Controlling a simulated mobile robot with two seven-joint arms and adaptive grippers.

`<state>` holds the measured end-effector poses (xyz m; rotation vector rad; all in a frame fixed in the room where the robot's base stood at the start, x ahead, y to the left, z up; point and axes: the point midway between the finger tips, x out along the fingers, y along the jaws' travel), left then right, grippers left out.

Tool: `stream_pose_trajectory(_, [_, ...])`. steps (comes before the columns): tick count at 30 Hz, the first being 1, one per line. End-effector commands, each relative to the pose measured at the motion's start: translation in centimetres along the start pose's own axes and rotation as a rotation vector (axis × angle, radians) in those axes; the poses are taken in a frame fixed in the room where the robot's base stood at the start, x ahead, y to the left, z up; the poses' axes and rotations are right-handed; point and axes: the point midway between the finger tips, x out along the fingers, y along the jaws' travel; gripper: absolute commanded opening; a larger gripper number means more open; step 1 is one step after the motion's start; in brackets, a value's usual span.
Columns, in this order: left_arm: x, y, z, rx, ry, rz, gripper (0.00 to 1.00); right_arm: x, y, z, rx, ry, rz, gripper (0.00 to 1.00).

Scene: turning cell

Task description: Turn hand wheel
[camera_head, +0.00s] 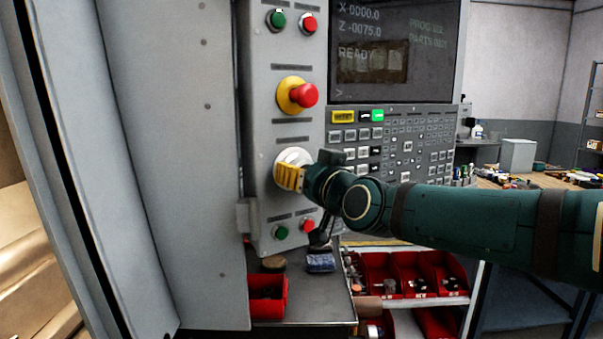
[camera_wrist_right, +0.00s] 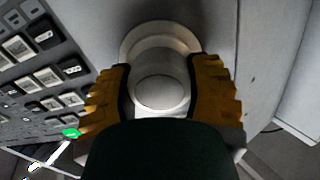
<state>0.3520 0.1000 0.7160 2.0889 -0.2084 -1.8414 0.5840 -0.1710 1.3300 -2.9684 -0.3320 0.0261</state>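The hand wheel (camera_head: 295,155) is a pale round part on the grey control panel, below the red emergency button. Its broad rim (camera_wrist_right: 160,36) and narrower round front knob (camera_wrist_right: 161,93) show in the right wrist view. My right gripper (camera_head: 289,178) reaches in from the right, its yellow fingers at the wheel. In the right wrist view the fingers (camera_wrist_right: 160,88) lie on both sides of the knob, with almost no gap, and look closed on it. The gripper hides the wheel's lower part in the head view. My left gripper is not in view.
The red emergency button (camera_head: 303,95) sticks out above the wheel. Green (camera_head: 280,232) and red (camera_head: 308,226) buttons sit just below it. A keypad (camera_head: 390,145) and screen (camera_head: 395,50) are to the right. Red bins (camera_head: 410,268) stand on a lower shelf.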

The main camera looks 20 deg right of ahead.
Motion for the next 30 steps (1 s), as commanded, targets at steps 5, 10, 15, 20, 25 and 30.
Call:
stream_pose_trajectory(5, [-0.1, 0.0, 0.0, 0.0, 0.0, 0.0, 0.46, 0.0, 0.0, 0.0, -0.006, 0.0, -0.001, 0.18])
stream_pose_trajectory(10, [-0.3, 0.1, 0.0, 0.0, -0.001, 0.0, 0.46, 0.0, -0.1, -0.1, -0.048, 0.001, -0.001, 0.18])
stream_pose_trajectory(15, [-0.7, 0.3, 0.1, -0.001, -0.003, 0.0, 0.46, 0.0, 0.0, -0.1, -0.141, 0.002, 0.001, 0.18])
stream_pose_trajectory(20, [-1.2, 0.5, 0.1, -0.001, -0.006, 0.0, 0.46, 0.0, 0.0, -0.1, -0.273, 0.004, 0.0, 0.18])
stream_pose_trajectory(25, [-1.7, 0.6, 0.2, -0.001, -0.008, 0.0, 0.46, 0.0, 0.0, -0.1, -0.432, 0.009, 0.0, 0.18])
stream_pose_trajectory(30, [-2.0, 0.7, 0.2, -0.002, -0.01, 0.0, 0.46, 0.0, 0.0, 0.0, -0.587, 0.012, -0.001, 0.18])
